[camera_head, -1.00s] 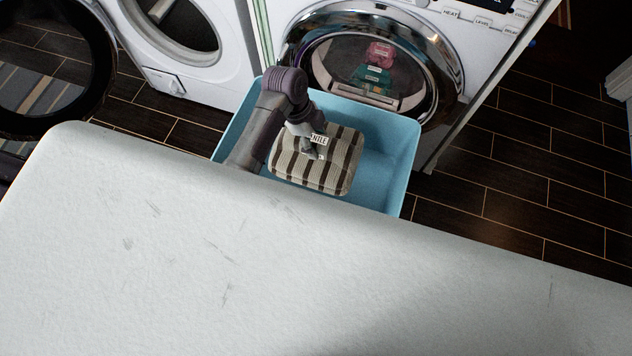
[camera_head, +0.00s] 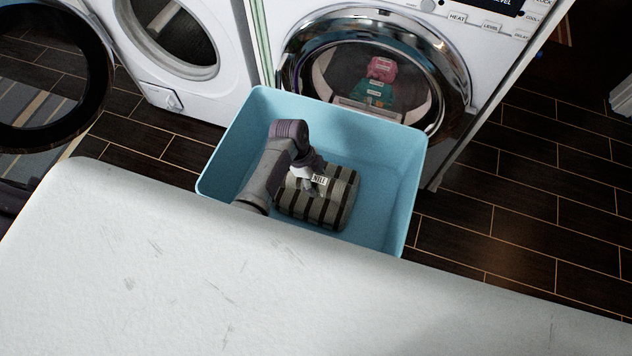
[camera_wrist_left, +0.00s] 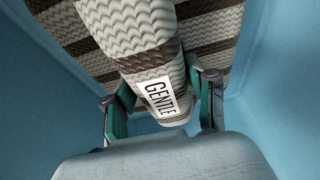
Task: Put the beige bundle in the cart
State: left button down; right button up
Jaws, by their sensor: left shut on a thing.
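The beige bundle (camera_head: 333,200) is a rolled cloth with dark brown stripes and a white tag reading GENTLE. It is inside the blue cart (camera_head: 385,165), low between its walls. My left gripper (camera_head: 312,185) reaches over the cart's near left side and is shut on the bundle. In the left wrist view the two fingers (camera_wrist_left: 165,105) press on either side of the bundle's tagged fold (camera_wrist_left: 148,62), with the blue cart walls (camera_wrist_left: 275,95) around it. Whether the bundle touches the cart floor is hard to tell. My right gripper is not in view.
A white surface (camera_head: 250,290) fills the foreground and hides the cart's near edge. A front-loading washer (camera_head: 455,60) with pink and teal bundles behind its glass stands behind the cart. Another white machine (camera_head: 205,85) is at left. Dark floor (camera_head: 520,220) is clear at right.

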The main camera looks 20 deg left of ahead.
pick_arm(q)
jog(key=shift+f, duration=0.25)
jog(key=shift+f, duration=0.15)
jog(key=shift+c, duration=1.7)
grip_release()
jog(key=shift+r, duration=0.2)
jog(key=p+v, duration=0.2)
jog(key=v, duration=1)
jog(key=shift+p, duration=0.3)
jog(key=shift+f, duration=0.1)
